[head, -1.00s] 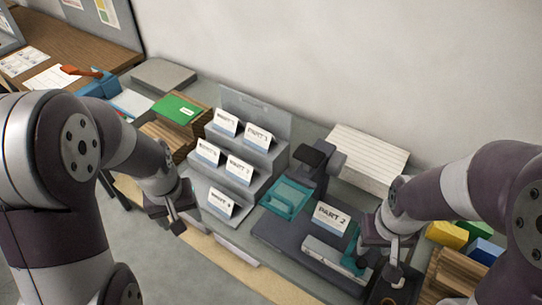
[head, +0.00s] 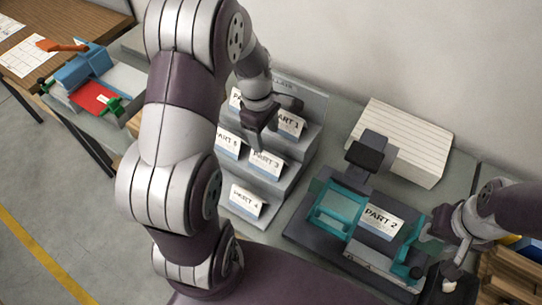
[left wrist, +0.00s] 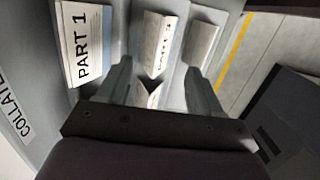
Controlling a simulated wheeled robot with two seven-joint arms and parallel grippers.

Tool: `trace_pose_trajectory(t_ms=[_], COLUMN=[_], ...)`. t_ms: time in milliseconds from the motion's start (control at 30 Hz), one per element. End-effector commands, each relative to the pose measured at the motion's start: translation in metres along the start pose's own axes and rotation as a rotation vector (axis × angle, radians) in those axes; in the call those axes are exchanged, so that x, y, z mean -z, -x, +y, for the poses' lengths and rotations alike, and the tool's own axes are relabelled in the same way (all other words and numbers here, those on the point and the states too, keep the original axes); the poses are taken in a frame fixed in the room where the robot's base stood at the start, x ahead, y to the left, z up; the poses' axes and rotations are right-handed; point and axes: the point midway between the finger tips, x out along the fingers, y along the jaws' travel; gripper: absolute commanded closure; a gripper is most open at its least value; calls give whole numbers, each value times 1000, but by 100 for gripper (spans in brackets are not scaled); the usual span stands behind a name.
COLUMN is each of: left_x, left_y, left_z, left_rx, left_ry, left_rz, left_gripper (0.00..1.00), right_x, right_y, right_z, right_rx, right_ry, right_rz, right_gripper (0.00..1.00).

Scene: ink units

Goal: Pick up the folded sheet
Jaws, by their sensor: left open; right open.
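Several folded white sheets with blue edges stand on a grey stepped rack (head: 314,132). They include PART 1 (head: 289,124), PART 3 (head: 266,164) and PART 4 (head: 245,202). A PART 2 sheet (head: 381,221) lies on a dark machine with teal frames. My left gripper (head: 271,126) is open above the rack's upper steps, near PART 1 and PART 3. In the left wrist view, PART 1 (left wrist: 82,45) is left of the open fingers and another sheet (left wrist: 162,42) lies ahead between them. My right gripper (head: 432,274) is open beside the machine's right end, partly hidden.
The dark machine (head: 300,232) stands right of the rack. A ribbed white block (head: 405,140) sits behind it near the wall. A blue device (head: 85,66) with a red piece is at the far left. My left arm hides the table's left part.

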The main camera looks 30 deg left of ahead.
Motion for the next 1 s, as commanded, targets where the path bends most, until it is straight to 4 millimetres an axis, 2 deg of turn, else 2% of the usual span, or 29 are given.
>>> trace_pose_trajectory(t_ms=[100,267,367,500,733,767,800,933,1000], left_x=[0,-1,-3,-3,-2,-2,-2,-2,-2], left_y=[-22,-40,-59,-82,-86,-86,-86,-86,-86], left_z=[-1,-1,-2,-2,-1,-1,-1,-1,-1], left_rx=[3,3,4,2,-2,-2,-1,-1,-1], left_ry=[-2,-3,-2,-3,-4,-4,-4,-4,-4], left_rz=[0,0,0,1,2,2,2,2,2], left_gripper=[34,34,34,34,34,38,51,92,93], right_x=[1,2,2,2,2,2,2,2,2], right_y=[5,10,18,19,18,18,18,18,18], right_z=[0,0,0,0,0,0,0,0,0], right_rx=[0,0,0,0,0,0,0,0,0], right_ry=[0,0,0,0,0,0,0,0,0], right_rz=[0,0,0,0,0,0,0,0,0], right_gripper=[57,57,57,57,57,57,57,57,57])
